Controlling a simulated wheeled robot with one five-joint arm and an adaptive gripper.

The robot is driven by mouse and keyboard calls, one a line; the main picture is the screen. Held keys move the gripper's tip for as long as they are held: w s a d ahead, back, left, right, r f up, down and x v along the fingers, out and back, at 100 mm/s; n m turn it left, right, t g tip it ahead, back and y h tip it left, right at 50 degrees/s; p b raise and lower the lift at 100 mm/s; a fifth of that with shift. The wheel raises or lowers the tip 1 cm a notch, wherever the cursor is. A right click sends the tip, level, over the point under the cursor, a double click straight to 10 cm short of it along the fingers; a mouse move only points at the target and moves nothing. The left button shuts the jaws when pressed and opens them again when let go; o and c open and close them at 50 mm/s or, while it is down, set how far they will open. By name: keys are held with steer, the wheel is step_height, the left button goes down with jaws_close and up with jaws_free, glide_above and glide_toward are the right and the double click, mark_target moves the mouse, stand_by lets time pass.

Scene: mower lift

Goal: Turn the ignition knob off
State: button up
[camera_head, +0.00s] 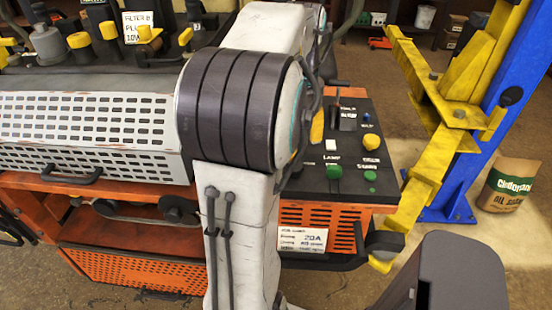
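A black control panel (352,172) sits on the right end of the orange machine. The labels are mostly too small to read, one says LAMP, and I cannot tell which control is the ignition knob. My arm stands in front of the panel's left side and hides part of it. A yellow piece shows at the arm's right edge. I cannot make out my gripper; it seems hidden behind the arm.
A white perforated cover (85,130) lies left of my arm on the orange machine (135,272). A yellow and blue lift post (455,115) stands close to the panel's right. A paper sack (507,184) stands on the floor beyond.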

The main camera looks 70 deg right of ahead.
mark_target(295, 166)
steer(key=shift+s+f, duration=0.1)
steer(key=shift+f, duration=3.5)
steer(key=shift+o, duration=0.3)
steer(key=c, duration=1.3)
steer(key=shift+o, duration=0.2)
steer(key=shift+n, duration=0.3)
steer(key=n, duration=0.5)
steer(key=shift+a, duration=0.1)
steer(key=n, duration=0.6)
steer(key=shift+f, duration=0.1)
steer(key=shift+n, duration=0.3)
